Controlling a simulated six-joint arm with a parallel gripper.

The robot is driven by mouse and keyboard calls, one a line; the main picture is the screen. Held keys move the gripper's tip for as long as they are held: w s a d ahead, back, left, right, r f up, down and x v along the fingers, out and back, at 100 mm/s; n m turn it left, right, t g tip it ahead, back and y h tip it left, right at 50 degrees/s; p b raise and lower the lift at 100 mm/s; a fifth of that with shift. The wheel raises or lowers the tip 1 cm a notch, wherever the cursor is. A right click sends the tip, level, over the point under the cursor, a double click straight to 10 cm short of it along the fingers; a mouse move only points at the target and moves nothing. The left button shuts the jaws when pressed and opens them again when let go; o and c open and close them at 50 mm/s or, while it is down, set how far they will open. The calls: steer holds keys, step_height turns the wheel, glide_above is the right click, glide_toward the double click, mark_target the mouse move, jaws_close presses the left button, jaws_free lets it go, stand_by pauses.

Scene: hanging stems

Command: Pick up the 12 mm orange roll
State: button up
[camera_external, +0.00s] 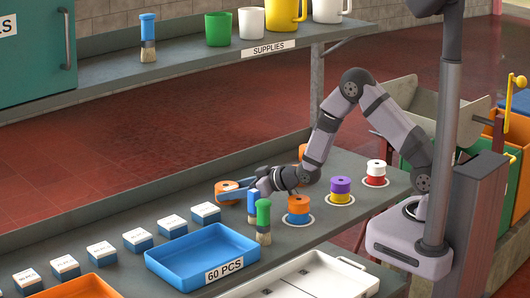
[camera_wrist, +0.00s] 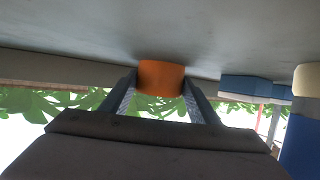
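An orange roll (camera_external: 225,186) with a pale centre sits at the far edge of the grey bench. My gripper (camera_external: 238,192) reaches in low from the right, its fingers at the roll. In the wrist view the orange roll (camera_wrist: 161,77) stands between the two fingertips of my gripper (camera_wrist: 160,88), one finger on each side, very close to its edges. I cannot tell whether the fingers press on it. Another orange roll (camera_external: 298,203) tops a stack on a white ring. A further orange piece (camera_external: 302,150) is mostly hidden behind my arm. The roll widths cannot be read.
A blue-handled brush (camera_external: 252,204) and a green-handled brush (camera_external: 263,220) stand close beside my gripper. A purple-and-yellow stack (camera_external: 341,189) and a white-and-red stack (camera_external: 376,173) are to the right. White-and-blue boxes (camera_external: 205,212) and a blue tray (camera_external: 203,259) lie left and front.

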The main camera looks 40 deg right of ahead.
mark_target(232, 187)
steer(key=c, duration=0.5)
steer(key=shift+r, duration=0.2)
steer(key=shift+r+b, duration=0.8)
steer(key=shift+r, duration=4.05)
